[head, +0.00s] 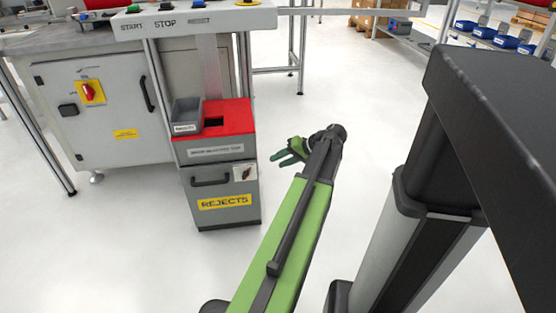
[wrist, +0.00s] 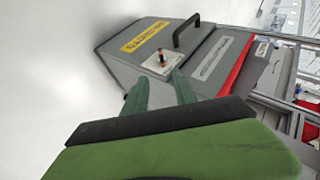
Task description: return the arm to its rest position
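My arm (head: 290,235), with long green and black links, reaches out from the bottom of the head view over the white floor. My gripper (head: 282,157) is at its far end, to the right of the grey rejects cabinet and apart from it. In the wrist view my gripper (wrist: 160,80) shows two green fingers with a gap between them. It is open and nothing shows between the fingers. The cabinet's front lies beyond the fingertips there.
The rejects cabinet (head: 222,202) has a red top with a dark opening and a small grey bin (head: 186,113). A control bench (head: 110,115) stands at left. Shelves with blue bins (head: 505,41) are at upper right. White floor is clear around my arm.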

